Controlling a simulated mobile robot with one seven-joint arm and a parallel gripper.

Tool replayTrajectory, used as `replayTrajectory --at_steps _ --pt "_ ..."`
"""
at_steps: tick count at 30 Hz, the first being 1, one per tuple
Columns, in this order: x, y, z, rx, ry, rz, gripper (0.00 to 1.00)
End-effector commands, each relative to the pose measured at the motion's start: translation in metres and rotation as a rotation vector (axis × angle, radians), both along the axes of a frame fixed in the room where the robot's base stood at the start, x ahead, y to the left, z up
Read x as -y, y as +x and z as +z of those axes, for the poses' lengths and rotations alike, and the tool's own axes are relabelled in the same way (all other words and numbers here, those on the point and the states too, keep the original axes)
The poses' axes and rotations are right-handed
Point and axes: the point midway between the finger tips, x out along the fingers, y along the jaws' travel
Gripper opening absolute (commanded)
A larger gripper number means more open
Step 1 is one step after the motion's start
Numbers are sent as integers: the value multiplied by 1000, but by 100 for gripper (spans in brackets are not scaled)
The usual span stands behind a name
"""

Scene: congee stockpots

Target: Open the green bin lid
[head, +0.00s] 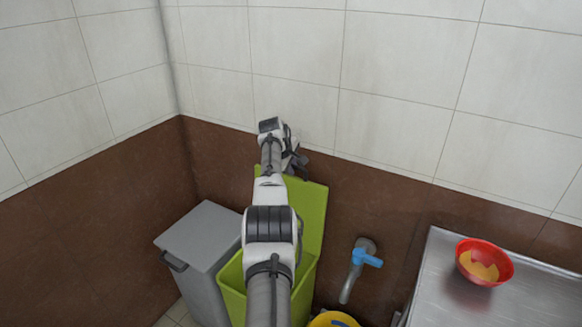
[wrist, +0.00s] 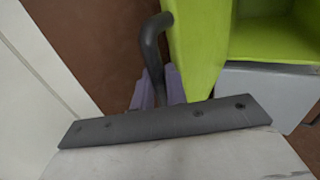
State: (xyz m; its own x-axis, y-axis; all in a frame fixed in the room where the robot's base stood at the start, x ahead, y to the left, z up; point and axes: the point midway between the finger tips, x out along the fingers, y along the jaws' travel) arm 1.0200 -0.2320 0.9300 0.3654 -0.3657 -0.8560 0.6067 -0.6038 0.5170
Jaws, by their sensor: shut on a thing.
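The green bin (head: 231,301) stands on the floor by the back wall, and its inside shows. Its green lid (head: 313,209) stands raised, roughly upright, near the brown part of the wall. In the wrist view the lid (wrist: 197,45) is a green panel with a dark bar handle (wrist: 149,48) at its edge. My gripper (head: 300,163) is at the top of the lid. In the wrist view its purple fingers (wrist: 158,90) are shut on the dark handle. My arm hides part of the bin and lid in the head view.
A grey bin (head: 207,238) with a shut lid stands left of the green bin. A tap with a blue handle (head: 366,258) is on the wall to the right. A yellow container (head: 325,319) is below it. A red bowl (head: 499,262) sits on a metal counter (head: 440,270).

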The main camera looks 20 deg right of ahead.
Motion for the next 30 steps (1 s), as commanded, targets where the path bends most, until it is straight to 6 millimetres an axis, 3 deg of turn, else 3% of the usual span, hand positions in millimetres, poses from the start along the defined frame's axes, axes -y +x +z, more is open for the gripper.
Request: replayTrajectory --at_steps 5,6,10,23,30 --pt "-1 0 -2 -3 1 2 0" --pt "-1 0 -2 -3 1 1 17" --pt "-1 0 -2 -4 2 2 33" --pt "-2 -1 -2 -7 3 0 33" --pt "-7 -5 12 -1 0 -1 33"
